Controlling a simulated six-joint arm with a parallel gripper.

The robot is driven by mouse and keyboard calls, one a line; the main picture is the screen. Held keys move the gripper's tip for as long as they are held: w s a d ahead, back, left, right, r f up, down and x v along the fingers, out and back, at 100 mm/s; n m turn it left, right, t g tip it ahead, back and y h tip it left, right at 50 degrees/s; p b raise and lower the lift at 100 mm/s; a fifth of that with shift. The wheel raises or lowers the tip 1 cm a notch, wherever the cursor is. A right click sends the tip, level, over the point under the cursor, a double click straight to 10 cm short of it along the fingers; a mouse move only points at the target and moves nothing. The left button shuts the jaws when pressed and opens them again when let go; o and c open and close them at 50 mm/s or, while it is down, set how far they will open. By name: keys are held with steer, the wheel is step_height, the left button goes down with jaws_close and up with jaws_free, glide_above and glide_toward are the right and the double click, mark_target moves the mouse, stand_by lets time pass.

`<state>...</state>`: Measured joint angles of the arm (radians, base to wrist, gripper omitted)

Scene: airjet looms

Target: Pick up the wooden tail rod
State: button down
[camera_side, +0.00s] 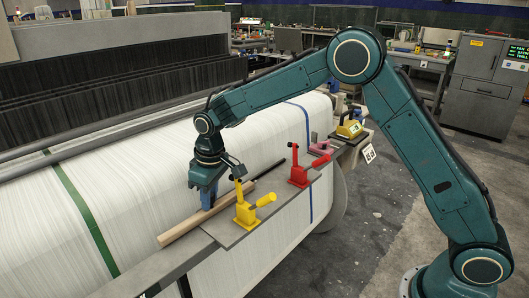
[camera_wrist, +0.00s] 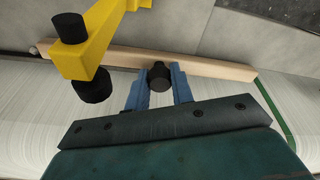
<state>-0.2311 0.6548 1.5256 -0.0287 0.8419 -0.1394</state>
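The wooden tail rod (camera_side: 185,228) is a pale, straight bar lying along the edge of the grey rail, over the white warp sheet. In the wrist view the rod (camera_wrist: 215,68) runs across the top, beyond the fingertips. My gripper (camera_side: 208,204) points down at the rod's middle, behind the yellow clamp. In the wrist view my gripper (camera_wrist: 158,70) has its two blue fingers apart, with their tips near the rod's edge. A black cylinder shows between them. I cannot tell whether the fingers touch the rod.
A yellow toggle clamp (camera_side: 247,212) stands on the rail (camera_side: 225,232) close to my gripper; it also shows in the wrist view (camera_wrist: 90,45). A red clamp (camera_side: 300,175) and a pink one (camera_side: 318,146) stand farther along. A dark rod (camera_side: 271,168) extends from the wooden rod's far end.

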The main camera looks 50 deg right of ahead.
steer(key=shift+r, duration=0.1)
step_height(320, 180, up, 20)
stand_by(1.0)
steer(key=shift+d, duration=0.1)
stand_by(0.4)
